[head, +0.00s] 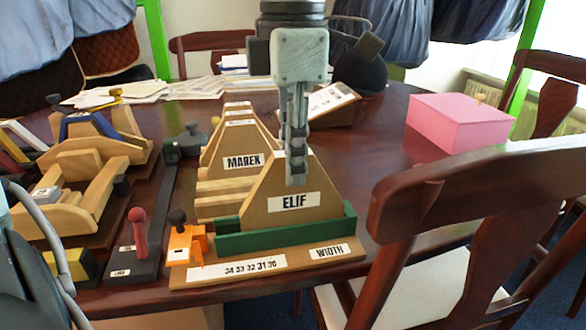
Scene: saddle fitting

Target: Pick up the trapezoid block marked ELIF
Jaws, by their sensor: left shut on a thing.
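The trapezoid block marked ELIF (263,192) is tan with a white label. It stands upright, its lower edge behind the front wall of a green holder (270,240). The holder is on a wooden base (300,260) with a number strip and a WIDTH label. My left gripper (296,172) points straight down from above and is shut on the upper part of the ELIF block; a finger covers part of its front face. I cannot tell whether the block's bottom touches the holder. My right gripper is not in view.
A block marked MAREK (243,161) stands in a wooden rack close behind and left. An orange clamp piece (186,244) and a red-knobbed tool (138,240) are at left. A pink box (460,121) is at right. A chair (450,195) stands close at the front right.

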